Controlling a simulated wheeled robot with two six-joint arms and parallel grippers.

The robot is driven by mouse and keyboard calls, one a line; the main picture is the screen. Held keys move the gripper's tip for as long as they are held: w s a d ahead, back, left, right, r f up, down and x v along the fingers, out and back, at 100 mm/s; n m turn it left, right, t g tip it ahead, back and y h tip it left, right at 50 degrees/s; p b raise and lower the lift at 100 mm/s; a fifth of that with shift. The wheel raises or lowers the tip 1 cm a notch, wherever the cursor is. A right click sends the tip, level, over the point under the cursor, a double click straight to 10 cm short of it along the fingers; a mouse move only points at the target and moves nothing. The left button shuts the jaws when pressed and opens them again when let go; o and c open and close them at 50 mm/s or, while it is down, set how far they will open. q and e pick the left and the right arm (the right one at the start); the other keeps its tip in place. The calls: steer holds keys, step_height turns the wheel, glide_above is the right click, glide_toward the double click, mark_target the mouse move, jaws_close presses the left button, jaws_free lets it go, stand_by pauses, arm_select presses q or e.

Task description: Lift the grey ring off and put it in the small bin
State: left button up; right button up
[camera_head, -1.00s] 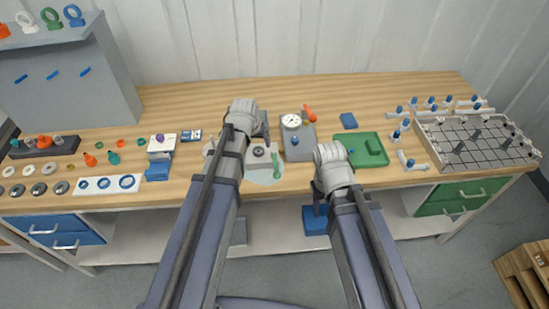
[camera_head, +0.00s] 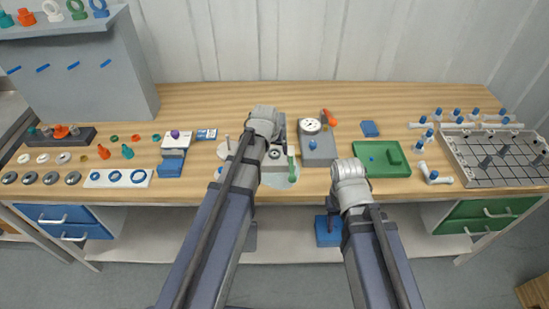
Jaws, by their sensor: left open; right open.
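A pale block (camera_head: 272,163) stands near the front middle of the bench, with a small dark grey ring (camera_head: 274,154) on its top. My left forearm hides its left side. My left gripper (camera_head: 283,134) is open, just behind and above the block; its fingertips are mostly hidden. My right gripper (camera_head: 331,206) is open and hangs in front of the bench edge, empty. A small blue box (camera_head: 328,232) shows below it, under the bench level; I cannot tell if this is the small bin. Other loose grey rings (camera_head: 51,178) lie at the left front.
A green-handled tool (camera_head: 291,166) lies right of the block. A gauge block (camera_head: 318,148), a green tray (camera_head: 402,171) and a metal grid tray (camera_head: 477,176) stand further right. The back of the bench is clear.

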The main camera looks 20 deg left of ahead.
mark_target(274, 156)
arm_select(q)
steer(key=b+x, duration=0.1)
steer(key=x, duration=0.2)
steer(key=shift+b, duration=0.35)
steer(key=shift+r, duration=0.1)
arm_select(e)
step_height(274, 156, down, 2)
steer(key=shift+f, duration=0.25)
arm_select(q)
steer(key=shift+c, duration=0.4)
steer(key=c, duration=1.3)
steer(key=shift+r, duration=0.1)
arm_select(e)
steer(key=shift+r, duration=0.1)
arm_select(q)
step_height(274, 156, up, 10)
steer(key=p, duration=1)
arm_select(e)
step_height(274, 156, up, 10)
arm_select(q)
steer(key=shift+r, duration=0.1)
arm_select(e)
steer(key=shift+r, duration=0.1)
